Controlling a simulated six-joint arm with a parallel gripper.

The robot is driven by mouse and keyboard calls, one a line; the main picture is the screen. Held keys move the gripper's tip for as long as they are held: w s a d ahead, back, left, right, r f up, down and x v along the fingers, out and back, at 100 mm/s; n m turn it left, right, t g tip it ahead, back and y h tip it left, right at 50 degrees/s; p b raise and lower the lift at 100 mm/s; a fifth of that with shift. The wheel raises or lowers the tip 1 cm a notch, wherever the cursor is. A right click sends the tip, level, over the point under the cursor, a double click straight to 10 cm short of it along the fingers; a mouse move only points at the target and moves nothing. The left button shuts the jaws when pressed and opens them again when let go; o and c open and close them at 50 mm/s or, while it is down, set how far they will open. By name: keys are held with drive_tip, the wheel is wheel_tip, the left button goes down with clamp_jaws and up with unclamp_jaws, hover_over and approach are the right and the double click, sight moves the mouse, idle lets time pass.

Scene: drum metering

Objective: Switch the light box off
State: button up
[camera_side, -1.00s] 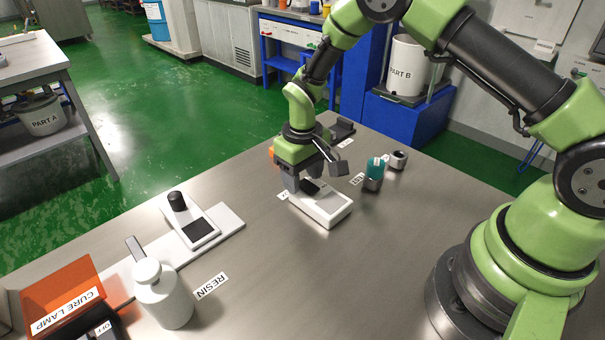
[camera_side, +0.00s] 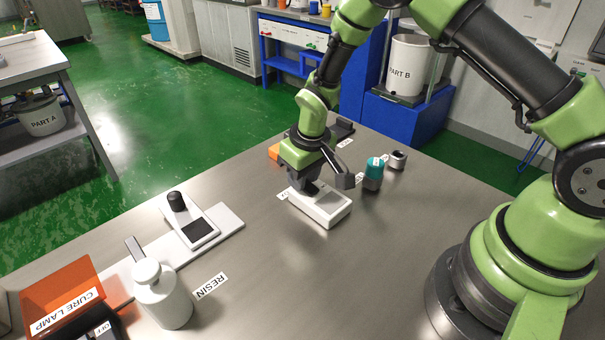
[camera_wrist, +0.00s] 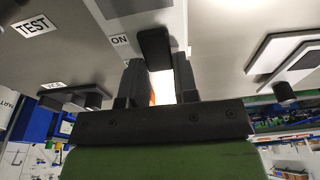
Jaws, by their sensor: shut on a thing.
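The light box appears to be the low white box (camera_side: 322,210) on the bench under my gripper. In the wrist view its white body (camera_wrist: 178,22) is at the top, with an ON label (camera_wrist: 119,40) beside it. My gripper (camera_wrist: 158,75) is at the box, its two dark fingers on either side of a black switch lever (camera_wrist: 153,45), shut on it. A bright white patch shows between the fingers. In the side view my gripper (camera_side: 308,188) hides much of the lever and the box's far end.
A teal-topped vial (camera_side: 374,172) and a small grey cup (camera_side: 398,160) stand close on the right. A white scale-like device (camera_side: 200,229), a resin bottle (camera_side: 163,295) and an orange cure lamp (camera_side: 62,292) are at left. The front middle bench is clear.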

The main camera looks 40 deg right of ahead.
idle(0.3)
drive_tip(key=o, duration=0.9)
drive_tip(key=shift+r, duration=0.1)
drive_tip(key=r, duration=0.3)
drive_tip(key=s+r, duration=0.1)
drive_tip(key=r, duration=0.5)
drive_tip(key=shift+s+r, duration=0.3)
drive_tip(key=shift+s, duration=0.1)
wheel_tip(320, 180, up, 13)
drive_tip(key=m+t, duration=0.2)
drive_tip(key=t, duration=0.1)
hover_over(310, 188)
drive_tip(key=s, duration=0.7)
drive_tip(key=s+r, duration=0.1)
drive_tip(key=s, duration=0.3)
drive_tip(key=s+r+m+t+y, duration=0.1)
drive_tip(key=s+r, duration=0.1)
drive_tip(key=s, duration=0.2)
drive_tip(key=s+r+m+t+y, duration=0.1)
drive_tip(key=s+r, duration=0.1)
drive_tip(key=s, duration=0.2)
drive_tip(key=shift+s, duration=0.35)
